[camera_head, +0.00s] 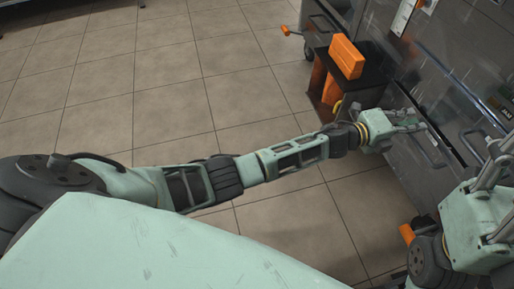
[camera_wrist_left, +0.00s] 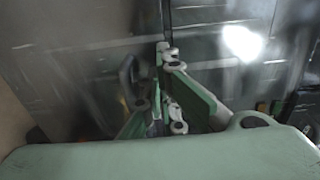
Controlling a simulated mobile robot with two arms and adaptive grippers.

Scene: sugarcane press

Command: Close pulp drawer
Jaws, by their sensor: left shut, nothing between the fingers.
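The grey metal press fills the right of the head view. A drawer front (camera_head: 415,165) with a curved handle (camera_head: 433,152) shows low on it; I take this as the pulp drawer. My left gripper (camera_head: 418,122) is shut and empty, its fingertips close to the metal front just above that handle. In the left wrist view the fingers (camera_wrist_left: 168,85) point at the metal front, beside a dark handle (camera_wrist_left: 127,82) on their left. I cannot tell whether they touch, or how far the drawer stands out. My right gripper (camera_head: 500,165) is at the right edge, partly cut off.
An orange box (camera_head: 346,57) sits on a dark stand (camera_head: 366,82) beside the press, close to my left forearm. Another handle (camera_head: 474,146) is to the right. A caster (camera_head: 308,47) shows at the back. The tiled floor at left is clear.

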